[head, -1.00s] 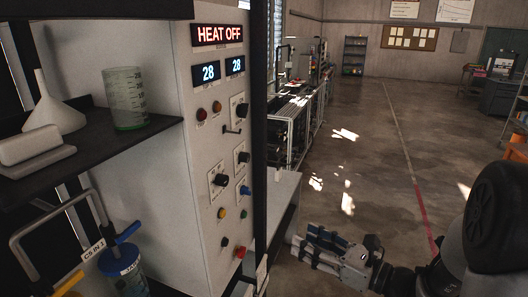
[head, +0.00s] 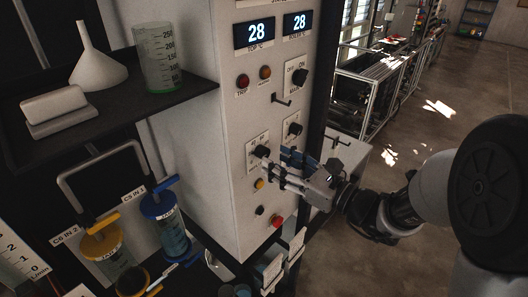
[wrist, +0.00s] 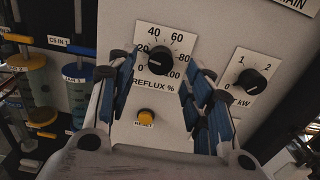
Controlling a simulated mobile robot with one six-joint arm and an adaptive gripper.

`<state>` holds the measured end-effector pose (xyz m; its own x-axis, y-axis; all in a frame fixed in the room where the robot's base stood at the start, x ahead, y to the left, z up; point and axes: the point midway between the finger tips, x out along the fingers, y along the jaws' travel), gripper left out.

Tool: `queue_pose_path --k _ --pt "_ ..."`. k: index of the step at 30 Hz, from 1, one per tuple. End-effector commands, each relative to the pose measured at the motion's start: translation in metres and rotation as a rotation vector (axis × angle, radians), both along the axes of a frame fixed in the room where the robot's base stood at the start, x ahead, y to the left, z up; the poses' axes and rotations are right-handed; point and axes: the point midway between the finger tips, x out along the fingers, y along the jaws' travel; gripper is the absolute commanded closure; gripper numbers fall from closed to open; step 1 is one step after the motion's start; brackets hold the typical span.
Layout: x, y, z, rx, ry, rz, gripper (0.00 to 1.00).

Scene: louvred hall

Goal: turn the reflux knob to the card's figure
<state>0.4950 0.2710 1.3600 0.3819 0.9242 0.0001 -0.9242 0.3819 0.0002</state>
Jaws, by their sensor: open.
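The black reflux knob (wrist: 160,60) sits on a white dial plate marked REFLUX % in the wrist view, with figures from 0 to 100 around it. I cannot clearly read where its pointer stands. In the head view the knob (head: 262,151) is on the light grey panel (head: 232,130). My gripper (wrist: 158,72) is open, its blue-padded fingers to either side of the knob in the picture. Contact with the knob is not visible. In the head view my gripper (head: 276,163) reaches the panel from the right, just beside the knob. I cannot make out any card giving a figure.
A kW knob (wrist: 252,80) is close right of my gripper, and a yellow reset button (wrist: 145,116) is below. A shelf (head: 120,120) with a beaker (head: 160,65) and funnel (head: 92,60) juts out left. Open floor (head: 430,120) lies right.

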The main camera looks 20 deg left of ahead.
Motion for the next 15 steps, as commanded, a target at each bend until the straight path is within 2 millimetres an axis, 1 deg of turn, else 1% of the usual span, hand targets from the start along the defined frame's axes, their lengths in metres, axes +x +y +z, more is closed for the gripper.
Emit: queue_pose_path --k 1,7,11,15 --pt "0.003 0.008 0.000 0.000 0.000 0.003 0.53" --pt "0.013 0.034 0.000 0.000 0.001 0.002 0.53" --pt "0.014 0.034 0.000 0.000 0.000 -0.001 0.53" --pt "0.016 0.038 -0.001 0.000 0.000 0.000 0.53"
